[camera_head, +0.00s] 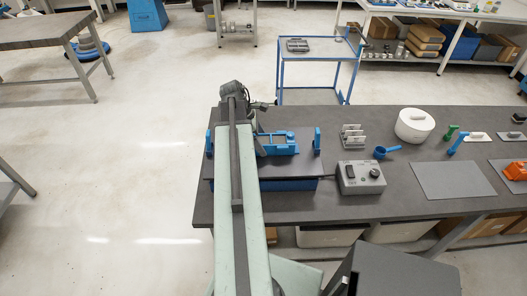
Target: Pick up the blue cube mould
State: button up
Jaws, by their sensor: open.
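The blue cube mould (279,148) sits on a dark flat plate with blue upright brackets at its left and right, on the left part of the grey bench (395,205). It is a low blue block-like frame, and its left end is partly covered by my arm. My arm reaches forward over the bench, just left of the mould. My gripper (264,106) shows small and dark at the arm's far end, beyond the mould and apart from it. It is open, with nothing seen between its fingers. Its fingertips are hard to make out.
Right of the mould are a grey metal gang mould (352,136), a grey control box (360,178), a blue scoop (386,152) and a white lidded tub (414,125). A blue trolley (281,75) stands behind the bench.

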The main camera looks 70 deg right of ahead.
jog(key=b+x, duration=0.1)
jog(key=x, duration=0.1)
jog(key=shift+f, duration=0.35)
jog(key=shift+r, duration=0.2)
grip_shut()
jog(key=shift+s, duration=0.1)
notch_tip(320, 180, up, 10)
jog(key=p, duration=1)
jog(key=shift+r+p, duration=0.15)
jog(key=shift+p, duration=0.15)
